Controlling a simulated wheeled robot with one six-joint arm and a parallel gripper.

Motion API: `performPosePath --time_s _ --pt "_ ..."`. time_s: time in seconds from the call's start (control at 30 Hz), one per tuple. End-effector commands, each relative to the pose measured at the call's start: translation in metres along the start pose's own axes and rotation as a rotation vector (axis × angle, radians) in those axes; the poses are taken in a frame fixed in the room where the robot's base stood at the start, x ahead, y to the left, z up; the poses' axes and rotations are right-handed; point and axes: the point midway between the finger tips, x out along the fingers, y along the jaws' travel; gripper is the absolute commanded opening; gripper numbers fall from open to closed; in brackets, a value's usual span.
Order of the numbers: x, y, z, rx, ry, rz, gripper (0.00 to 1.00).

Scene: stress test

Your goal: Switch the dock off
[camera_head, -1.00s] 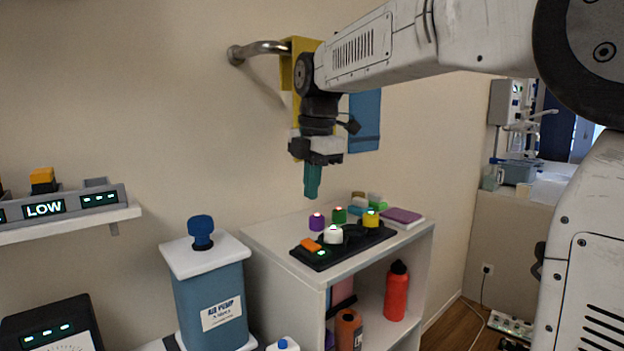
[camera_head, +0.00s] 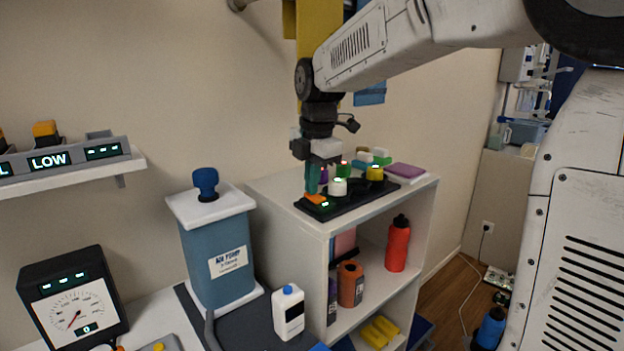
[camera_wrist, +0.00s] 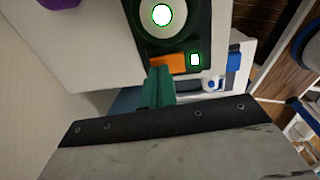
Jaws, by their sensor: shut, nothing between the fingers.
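The dock (camera_head: 345,200) is a black strip on top of the white shelf unit.
An air pump (camera_head: 217,250) with a blue knob stands left of the shelf unit (camera_head: 290,235). A purple block (camera_head: 405,170) and several small coloured blocks lie behind the dock. The wall shelf (camera_head: 70,177) is at the left. Bottles stand on the lower shelves.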

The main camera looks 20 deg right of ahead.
Motion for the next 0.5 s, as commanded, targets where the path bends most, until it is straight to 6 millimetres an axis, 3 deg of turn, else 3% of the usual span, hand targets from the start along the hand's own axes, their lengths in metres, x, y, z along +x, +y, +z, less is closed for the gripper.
performPosePath --time_s 0.5 --pt "0.0057 -0.0055 -0.0002 0.001 0.002 -0.009 0.00"
